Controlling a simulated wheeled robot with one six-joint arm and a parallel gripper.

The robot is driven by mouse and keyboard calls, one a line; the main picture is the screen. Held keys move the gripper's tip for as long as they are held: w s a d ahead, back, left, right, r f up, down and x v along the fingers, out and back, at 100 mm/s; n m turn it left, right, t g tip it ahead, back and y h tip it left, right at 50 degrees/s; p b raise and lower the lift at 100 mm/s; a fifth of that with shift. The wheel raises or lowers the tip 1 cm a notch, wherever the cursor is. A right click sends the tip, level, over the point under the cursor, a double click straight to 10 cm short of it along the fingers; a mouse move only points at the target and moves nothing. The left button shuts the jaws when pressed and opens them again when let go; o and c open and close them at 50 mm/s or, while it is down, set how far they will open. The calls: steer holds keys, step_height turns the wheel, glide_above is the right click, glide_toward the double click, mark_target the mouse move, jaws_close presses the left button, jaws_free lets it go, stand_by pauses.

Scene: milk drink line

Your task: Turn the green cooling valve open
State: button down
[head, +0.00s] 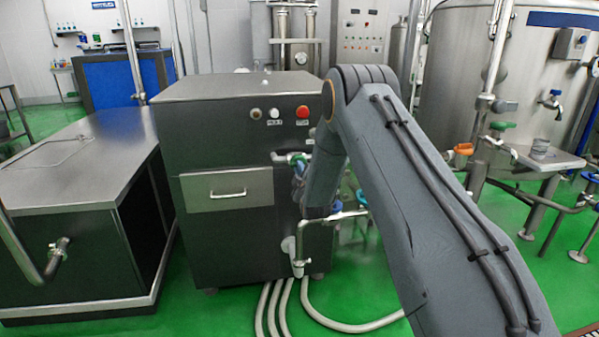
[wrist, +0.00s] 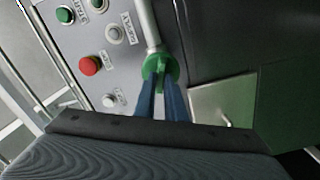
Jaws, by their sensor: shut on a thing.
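The green cooling valve (wrist: 160,66) sits on a pale pipe (wrist: 149,27) beside a grey button panel in the wrist view. My gripper (wrist: 161,84) has its two blue fingers on either side of the valve's green handle and is shut on it. In the head view the green valve (head: 298,157) shows at the right side of the dark steel machine. My gripper (head: 298,173) is small there and partly hidden by my arm. The exact angle of the handle is hard to tell.
The button panel (wrist: 81,43) carries a red button (wrist: 89,66) and several others close to the fingers. The machine cabinet (head: 225,130) stands left of my arm. An orange valve handle (head: 463,149) and a steel tank (head: 470,80) are at the right. Hoses (head: 285,310) lie on the green floor.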

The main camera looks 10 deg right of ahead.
steer(key=n+b, duration=0.1)
steer(key=n, duration=0.3)
steer(key=shift+f+n, duration=0.1)
steer(key=shift+n, duration=0.2)
stand_by(0.3)
steer(key=c, duration=1.8)
jaws_free()
steer(key=shift+s, duration=0.1)
steer(key=shift+s, duration=3.85)
